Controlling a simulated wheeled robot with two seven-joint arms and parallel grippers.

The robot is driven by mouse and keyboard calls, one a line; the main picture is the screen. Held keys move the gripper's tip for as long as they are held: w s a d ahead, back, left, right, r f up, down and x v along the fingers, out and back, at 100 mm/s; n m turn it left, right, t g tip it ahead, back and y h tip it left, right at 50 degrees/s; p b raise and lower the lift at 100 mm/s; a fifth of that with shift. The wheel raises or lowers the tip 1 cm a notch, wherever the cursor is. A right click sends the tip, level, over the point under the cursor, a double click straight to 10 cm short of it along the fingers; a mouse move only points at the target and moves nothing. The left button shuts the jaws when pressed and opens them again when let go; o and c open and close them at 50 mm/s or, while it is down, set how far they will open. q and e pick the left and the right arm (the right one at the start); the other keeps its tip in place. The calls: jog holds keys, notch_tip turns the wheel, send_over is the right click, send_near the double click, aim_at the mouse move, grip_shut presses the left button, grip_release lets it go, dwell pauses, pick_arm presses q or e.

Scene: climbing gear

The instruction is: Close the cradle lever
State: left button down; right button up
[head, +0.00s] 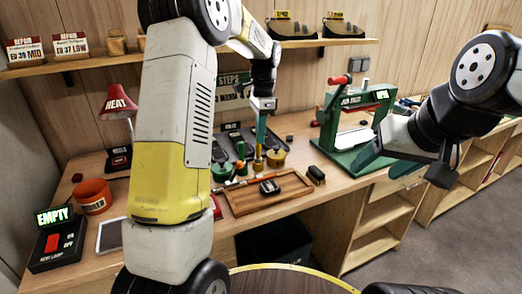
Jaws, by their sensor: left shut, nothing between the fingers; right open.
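The green cradle (340,158) stands on the bench right of centre, with a small lit sign (381,95) that seems to read OPEN. A red lever (336,82) sticks out at its upper left, raised and roughly level. My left gripper (260,150) points down over the bench, left of the cradle and apart from the lever. Its teal fingers are together and empty, above small jars. My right gripper (382,160) is open and empty in front of the cradle's right side, hiding part of its base. I cannot tell whether it touches the cradle.
A wooden tray (237,207) with a small dark item lies in front of the jars (275,157). A black brush-like block (316,174) lies beside the cradle. A red lamp (117,101), an orange tub (93,197) and a switch box (58,243) stand at left.

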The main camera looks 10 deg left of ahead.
aim_at(236, 172)
pick_arm(q)
jog(key=f, duration=0.6)
jog(key=s+f, duration=0.1)
jog(key=f, duration=0.2)
jog(key=shift+a+f, duration=0.2)
jog(key=shift+f, duration=0.15)
jog(key=shift+s+a+r, duration=0.25)
jog(key=shift+a, duration=0.3)
jog(key=shift+s+a+r, duration=0.2)
jog(key=shift+s+a, duration=0.05)
jog(key=shift+a, duration=0.3)
jog(key=shift+s+a+r, duration=0.25)
jog(key=shift+s+a, duration=0.05)
jog(key=shift+a, duration=0.3)
jog(key=shift+a+r, duration=0.1)
